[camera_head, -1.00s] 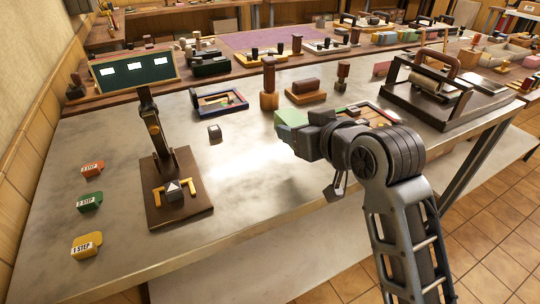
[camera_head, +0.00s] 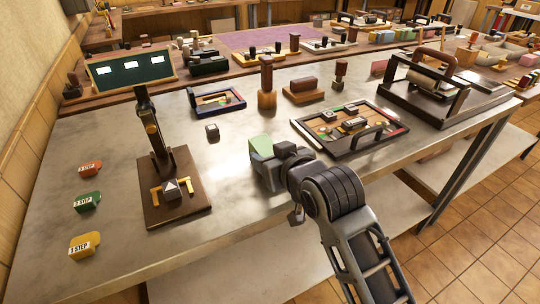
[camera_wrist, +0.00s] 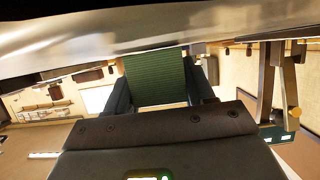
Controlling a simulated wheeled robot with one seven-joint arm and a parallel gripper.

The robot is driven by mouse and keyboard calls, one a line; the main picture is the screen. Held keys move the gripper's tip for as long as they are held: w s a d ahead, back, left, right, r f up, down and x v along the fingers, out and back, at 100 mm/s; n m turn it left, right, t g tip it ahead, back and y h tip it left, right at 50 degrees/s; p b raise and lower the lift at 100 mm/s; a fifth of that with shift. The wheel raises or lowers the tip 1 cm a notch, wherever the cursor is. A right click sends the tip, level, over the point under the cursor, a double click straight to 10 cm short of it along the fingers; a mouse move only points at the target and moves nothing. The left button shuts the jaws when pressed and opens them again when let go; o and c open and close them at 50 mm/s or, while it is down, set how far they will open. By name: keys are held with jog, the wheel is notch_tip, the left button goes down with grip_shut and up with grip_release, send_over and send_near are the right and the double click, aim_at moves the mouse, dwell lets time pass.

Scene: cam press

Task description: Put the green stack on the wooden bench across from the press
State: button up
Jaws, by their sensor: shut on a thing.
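The green stack (camera_head: 261,147) is a pale green block at the end of my arm in the head view. In the wrist view it shows as a ridged green block (camera_wrist: 155,78) between my fingers. My gripper (camera_head: 268,165) is shut on it, above the front half of the metal table (camera_head: 240,220). The press (camera_head: 156,160) stands to the left on a brown base, with a dark column and a small grey block with a white triangle between yellow corner guides. I cannot tell which surface is the wooden bench; a long wooden surface (camera_head: 95,98) runs behind the metal table.
A black-framed tray (camera_head: 350,130) with small parts lies right of my gripper. A roller machine (camera_head: 445,90) stands at the right. Red, green and yellow step tags (camera_head: 84,245) lie at the left.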

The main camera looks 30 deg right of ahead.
jog(key=shift+f, duration=0.1)
jog(key=o, duration=1.1)
jog(key=shift+s+r, duration=0.2)
jog(key=v, duration=1.1)
jog(key=shift+s+r, duration=0.1)
jog(key=shift+s, duration=0.2)
